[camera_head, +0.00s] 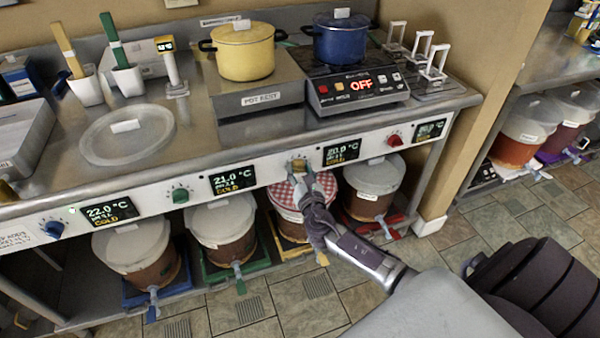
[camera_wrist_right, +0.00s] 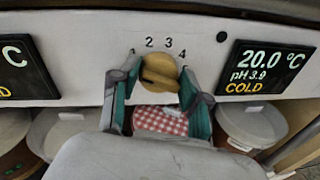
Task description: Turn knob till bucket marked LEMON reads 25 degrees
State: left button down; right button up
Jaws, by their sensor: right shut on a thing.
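My right gripper (camera_head: 304,178) is at the yellow knob (camera_head: 299,164) on the white front panel. In the right wrist view its two green-padded fingers (camera_wrist_right: 158,88) are shut around the sides of this knob (camera_wrist_right: 158,70), which has a 1-to-4 scale. The display (camera_wrist_right: 265,70) right of the knob reads 20.0 °C, pH 3.9, COLD. Below is a bucket with a red checkered cover (camera_head: 285,194) on a yellow tray, partly hidden by my gripper. No LEMON mark is readable on any bucket. My left gripper is not in view.
Other knobs are blue (camera_head: 54,229), green (camera_head: 180,195) and red (camera_head: 394,140). Left displays read 22.0 °C (camera_head: 110,211) and 21.0 °C (camera_head: 233,180). White-lidded buckets (camera_head: 222,222) stand below.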

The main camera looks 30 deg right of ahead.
jog(key=m+b, duration=0.1)
jog(key=m, duration=0.3)
jog(key=shift+y, duration=0.4)
jog(key=m, duration=0.3)
jog(key=shift+r+m+y, duration=0.1)
jog(key=shift+m+y, duration=0.2)
jog(key=m, duration=0.3)
jog(key=shift+y+b, duration=0.3)
jog(key=m, duration=0.3)
jog(key=shift+d+y, duration=0.15)
jog(key=shift+y, duration=0.15)
jog(key=m, duration=0.3)
jog(key=shift+m+p, duration=0.35)
jog(key=shift+m, duration=0.05)
jog(key=m+y, duration=0.1)
jog(key=m, duration=0.3)
jog(key=shift+d+t+p, duration=0.15)
jog(key=shift+t+p, duration=0.15)
jog(key=shift+p, duration=0.1)
jog(key=m, duration=0.4)
jog(key=shift+t+p, duration=0.3)
jog(key=shift+m, duration=1.8)
